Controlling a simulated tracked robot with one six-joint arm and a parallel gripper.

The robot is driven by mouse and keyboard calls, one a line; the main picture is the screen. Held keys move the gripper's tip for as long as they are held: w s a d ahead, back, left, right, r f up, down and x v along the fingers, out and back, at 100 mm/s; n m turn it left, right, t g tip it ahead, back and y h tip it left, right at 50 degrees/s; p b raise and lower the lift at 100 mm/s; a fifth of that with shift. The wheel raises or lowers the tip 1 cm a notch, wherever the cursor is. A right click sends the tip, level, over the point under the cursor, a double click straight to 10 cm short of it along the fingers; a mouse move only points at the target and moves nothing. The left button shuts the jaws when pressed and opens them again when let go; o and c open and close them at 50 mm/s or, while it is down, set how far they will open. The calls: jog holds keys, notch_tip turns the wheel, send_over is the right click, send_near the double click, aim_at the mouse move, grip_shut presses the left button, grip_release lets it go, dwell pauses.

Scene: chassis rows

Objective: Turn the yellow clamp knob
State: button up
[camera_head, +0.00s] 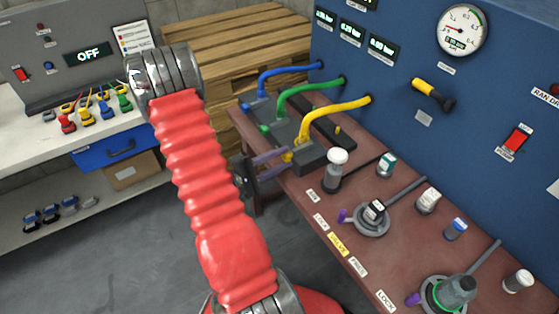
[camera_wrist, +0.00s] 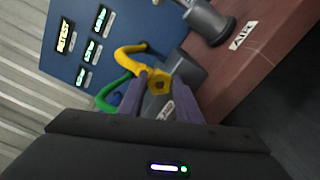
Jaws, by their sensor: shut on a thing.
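The yellow clamp knob (camera_head: 287,157) sits on the front of a dark clamp block (camera_head: 311,157) near the bench's left edge, below the end of the yellow hose (camera_head: 335,112). My gripper (camera_head: 283,160) reaches it from the left with two purple fingers, one on each side, and is shut on it. In the wrist view the yellow knob (camera_wrist: 160,83) shows a dark centre between the fingertips (camera_wrist: 162,88). The yellow hose (camera_wrist: 130,54) curves in behind it there. The exact finger contact is small and partly hidden.
Blue (camera_head: 285,72) and green (camera_head: 308,86) hoses run from the blue panel (camera_head: 395,70) to neighbouring blocks. A grey-white cylinder (camera_head: 335,170) stands close right of the yellow block. Valves with levers (camera_head: 372,217) stand farther along the brown bench. Open floor lies left of it.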

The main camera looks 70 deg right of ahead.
jog(key=shift+m, duration=0.4)
jog(key=shift+f, duration=0.1)
jog(key=o, duration=1)
jog(key=shift+o, duration=0.2)
jog(key=v, duration=1.3)
jog(key=shift+w+a, duration=0.25)
jog(key=shift+a, duration=0.05)
